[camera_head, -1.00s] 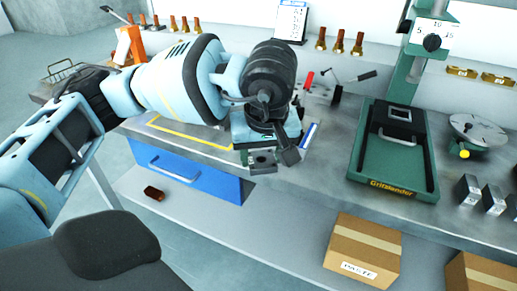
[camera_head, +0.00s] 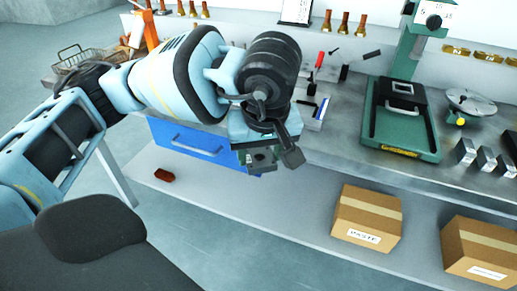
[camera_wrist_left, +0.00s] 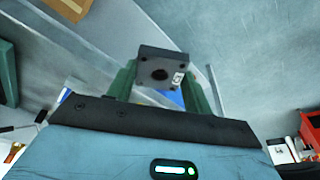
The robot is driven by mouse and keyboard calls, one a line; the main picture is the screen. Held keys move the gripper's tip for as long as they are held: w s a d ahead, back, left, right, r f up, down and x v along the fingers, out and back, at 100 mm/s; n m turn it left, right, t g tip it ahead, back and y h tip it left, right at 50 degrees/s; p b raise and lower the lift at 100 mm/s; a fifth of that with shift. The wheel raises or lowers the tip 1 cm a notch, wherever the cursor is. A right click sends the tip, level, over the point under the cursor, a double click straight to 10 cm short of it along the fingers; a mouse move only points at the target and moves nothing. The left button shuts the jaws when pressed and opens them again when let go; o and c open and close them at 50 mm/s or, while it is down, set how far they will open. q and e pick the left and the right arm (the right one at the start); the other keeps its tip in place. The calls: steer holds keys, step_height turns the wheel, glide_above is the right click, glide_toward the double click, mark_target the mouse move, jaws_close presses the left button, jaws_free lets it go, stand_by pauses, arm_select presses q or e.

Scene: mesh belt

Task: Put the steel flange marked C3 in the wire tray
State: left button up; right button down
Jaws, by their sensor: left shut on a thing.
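The steel flange (camera_wrist_left: 150,60) is a grey square block with a round hole. In the left wrist view its label appears to read C3. My left gripper (camera_wrist_left: 160,86) is shut on it, with one green finger on each side. In the head view the flange (camera_head: 263,162) hangs below my left wrist, in front of the bench edge and above floor level. The wire tray (camera_head: 86,62) is at the upper left, at the bench's left end, well apart from the flange. My left arm crosses in front of the bench near it. My right gripper is not in view.
Cardboard boxes (camera_head: 367,220) sit on the lower shelf. A blue drawer (camera_head: 190,140) is under the bench. Open floor lies at the front left.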

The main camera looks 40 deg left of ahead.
mark_target(258, 172)
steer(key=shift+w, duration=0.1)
